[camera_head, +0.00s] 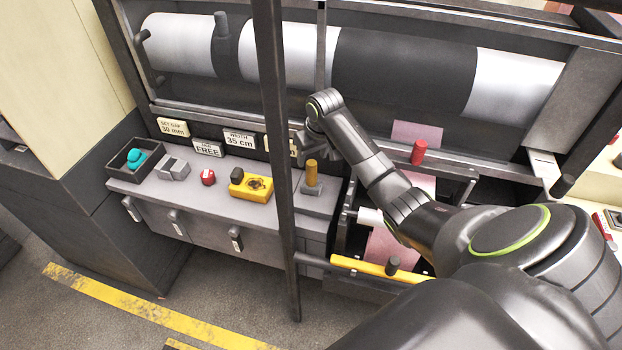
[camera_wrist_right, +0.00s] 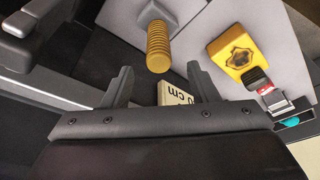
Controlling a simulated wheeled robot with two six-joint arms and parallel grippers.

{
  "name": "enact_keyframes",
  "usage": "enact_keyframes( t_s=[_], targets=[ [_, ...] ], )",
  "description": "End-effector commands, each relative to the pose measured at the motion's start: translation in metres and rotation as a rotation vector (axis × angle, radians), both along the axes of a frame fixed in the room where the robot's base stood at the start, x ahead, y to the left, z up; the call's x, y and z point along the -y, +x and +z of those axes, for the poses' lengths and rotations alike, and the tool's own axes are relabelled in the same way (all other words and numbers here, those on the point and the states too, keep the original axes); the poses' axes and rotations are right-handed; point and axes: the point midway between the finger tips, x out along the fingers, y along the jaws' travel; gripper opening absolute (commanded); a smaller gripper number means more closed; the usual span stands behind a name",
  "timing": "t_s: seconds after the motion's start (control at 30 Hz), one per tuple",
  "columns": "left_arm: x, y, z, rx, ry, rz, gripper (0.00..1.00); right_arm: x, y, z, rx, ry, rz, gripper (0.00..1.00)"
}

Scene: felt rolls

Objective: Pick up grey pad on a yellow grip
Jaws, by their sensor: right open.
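The yellow grip (camera_head: 312,172) stands upright on its grey pad (camera_head: 312,188) at the right end of the grey counter. In the right wrist view the ribbed yellow grip (camera_wrist_right: 159,47) points toward my fingers, with part of the grey pad (camera_wrist_right: 172,12) behind it. My right gripper (camera_head: 306,146) is just above and behind the grip, partly hidden by my arm and a dark post. In the right wrist view its two fingers (camera_wrist_right: 160,82) are apart with nothing held between them; the grip's end lies just beyond them. My left gripper is not in view.
A dark upright post (camera_head: 272,120) stands just left of the grip. A yellow block (camera_head: 252,188), a red knob (camera_head: 208,177), grey blocks (camera_head: 172,168) and a dark tray (camera_head: 121,160) with a teal item line the counter. Large rolls (camera_head: 400,70) lie behind; a red handle (camera_head: 418,152) is right.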

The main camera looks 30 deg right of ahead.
Motion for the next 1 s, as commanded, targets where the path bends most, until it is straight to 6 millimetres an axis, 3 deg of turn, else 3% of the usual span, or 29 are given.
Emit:
enact_keyframes(
  t_s=[0.1, 0.2, 0.63, 0.97, 1.0],
  targets=[
    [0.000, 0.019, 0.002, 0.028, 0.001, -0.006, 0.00, 0.000, 0.002, -0.009, -0.001, 0.000, 0.000, 0.54],
    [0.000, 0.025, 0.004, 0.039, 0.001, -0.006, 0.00, 0.000, 0.003, -0.013, 0.000, 0.000, 0.000, 0.54],
    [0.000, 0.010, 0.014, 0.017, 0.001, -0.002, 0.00, 0.002, 0.014, -0.056, -0.002, 0.000, 0.000, 0.54],
    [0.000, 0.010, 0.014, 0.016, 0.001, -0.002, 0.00, 0.002, 0.016, -0.061, 0.000, -0.001, 0.001, 0.54],
    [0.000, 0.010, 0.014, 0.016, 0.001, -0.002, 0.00, 0.002, 0.016, -0.061, 0.000, -0.001, 0.001, 0.48]
  ],
)
